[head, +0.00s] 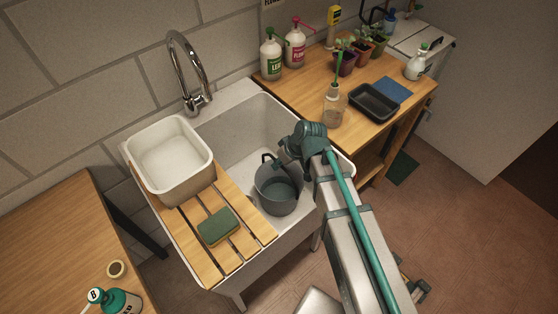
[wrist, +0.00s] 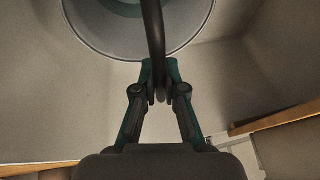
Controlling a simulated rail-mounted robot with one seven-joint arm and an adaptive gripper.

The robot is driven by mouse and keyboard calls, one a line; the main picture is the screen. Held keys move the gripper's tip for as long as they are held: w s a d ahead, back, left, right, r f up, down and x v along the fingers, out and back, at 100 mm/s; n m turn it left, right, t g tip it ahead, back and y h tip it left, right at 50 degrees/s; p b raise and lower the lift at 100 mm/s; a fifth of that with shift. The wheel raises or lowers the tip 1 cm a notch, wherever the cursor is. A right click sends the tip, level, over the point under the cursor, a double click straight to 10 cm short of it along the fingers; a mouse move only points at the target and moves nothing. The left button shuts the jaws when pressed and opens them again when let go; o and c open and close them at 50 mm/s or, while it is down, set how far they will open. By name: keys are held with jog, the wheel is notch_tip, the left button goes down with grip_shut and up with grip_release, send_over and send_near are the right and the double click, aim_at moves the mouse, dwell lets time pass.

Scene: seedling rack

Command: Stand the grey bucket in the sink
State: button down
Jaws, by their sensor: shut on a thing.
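The grey bucket (head: 278,197) is inside the white sink (head: 232,130), towards its front right, and looks upright. Its dark handle stands up over the rim. In the wrist view the handle (wrist: 153,40) runs down between the fingers of my gripper (wrist: 158,92), which is shut on it. The bucket's rim and inside (wrist: 138,45) show beyond the fingers. I cannot tell whether the bucket's base touches the sink floor.
A slatted wooden board (head: 190,226) covers the sink's left part and bears a white basin (head: 170,155) and a green sponge (head: 217,227). A chrome tap (head: 190,75) rises behind. The bench (head: 298,88) on the right holds bottles, potted seedlings and a black tray (head: 374,103).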

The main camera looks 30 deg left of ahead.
jog(key=c, duration=1.7)
grip_release()
jog(key=shift+f, duration=0.1)
jog(key=o, duration=0.5)
jog(key=shift+c, duration=0.2)
jog(key=shift+r, duration=0.2)
jog(key=b+v, duration=0.2)
jog(key=v, duration=1)
